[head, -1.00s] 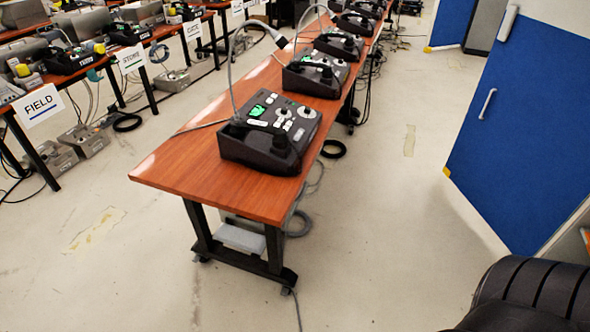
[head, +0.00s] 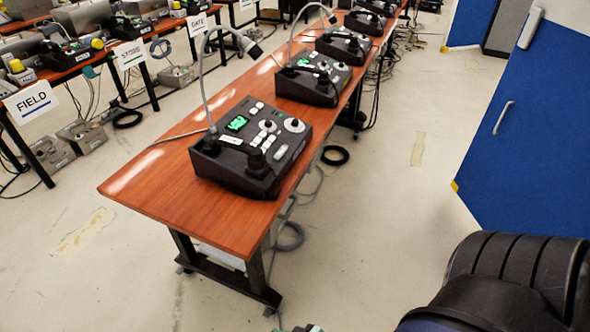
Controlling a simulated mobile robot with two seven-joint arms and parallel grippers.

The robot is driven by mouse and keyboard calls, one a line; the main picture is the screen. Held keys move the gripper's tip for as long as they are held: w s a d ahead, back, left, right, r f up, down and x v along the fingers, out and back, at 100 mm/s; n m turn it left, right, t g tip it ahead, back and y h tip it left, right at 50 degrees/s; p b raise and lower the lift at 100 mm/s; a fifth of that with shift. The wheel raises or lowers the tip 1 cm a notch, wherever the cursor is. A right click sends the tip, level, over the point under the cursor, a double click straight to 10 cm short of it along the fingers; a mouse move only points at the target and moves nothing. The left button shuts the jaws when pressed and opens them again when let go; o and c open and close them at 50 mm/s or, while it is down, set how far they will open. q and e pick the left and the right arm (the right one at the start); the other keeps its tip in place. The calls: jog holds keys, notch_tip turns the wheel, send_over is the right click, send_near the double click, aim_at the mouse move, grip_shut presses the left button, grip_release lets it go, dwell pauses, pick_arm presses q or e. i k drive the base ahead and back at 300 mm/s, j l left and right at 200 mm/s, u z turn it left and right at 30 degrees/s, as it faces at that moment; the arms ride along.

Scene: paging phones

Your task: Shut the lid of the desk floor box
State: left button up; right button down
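A pale grey box-like shape (head: 222,257) shows low under the near end of the long wooden desk (head: 150,190). It is mostly hidden by the desk top and leg frame, so I cannot tell whether it is the floor box or how any lid stands. Grey boxes with fittings on top (head: 82,137) sit on the floor by the FIELD table at the left. Their lids are too small to make out. Neither of my grippers is in view.
Black paging phones (head: 250,148) with gooseneck microphones line the desk. Cables (head: 290,236) lie on the floor beside it. A blue door or panel (head: 530,140) stands at the right. The floor between desk and panel is mostly clear. A small grey-green object (head: 298,328) shows at the bottom edge.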

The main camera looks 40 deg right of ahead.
aim_at(272, 234)
jog(key=l+u, duration=0.15)
jog(key=l, duration=1.75)
jog(key=i, duration=0.1)
